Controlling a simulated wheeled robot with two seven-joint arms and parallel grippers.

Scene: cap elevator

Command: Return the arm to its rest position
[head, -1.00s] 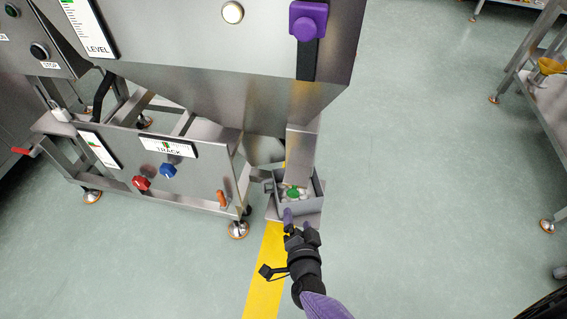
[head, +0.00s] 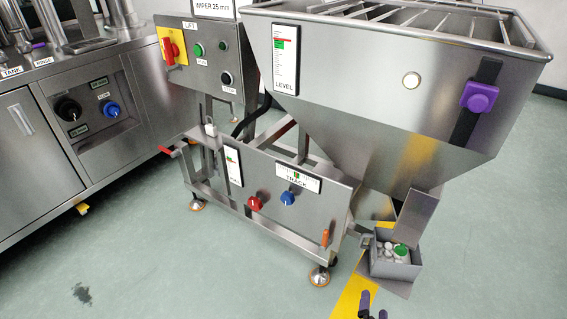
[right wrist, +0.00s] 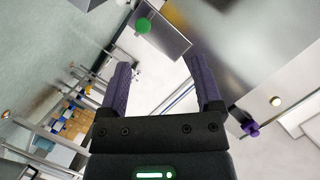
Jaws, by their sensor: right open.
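My right gripper (head: 372,308) shows only its tips at the bottom edge of the head view, in front of the grey bin. In the right wrist view its two purple fingers (right wrist: 160,85) are spread apart with nothing between them. The grey bin (head: 396,268) sits under the hopper chute and holds white caps and a green one (head: 401,250). The gripper is clear of the bin. My left gripper is not in view.
The steel cap elevator with its hopper (head: 400,95) stands at centre and right. It carries a purple knob (head: 479,97), a red knob (head: 255,203) and a blue knob (head: 287,198). A steel wash cabinet (head: 40,180) stands at left.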

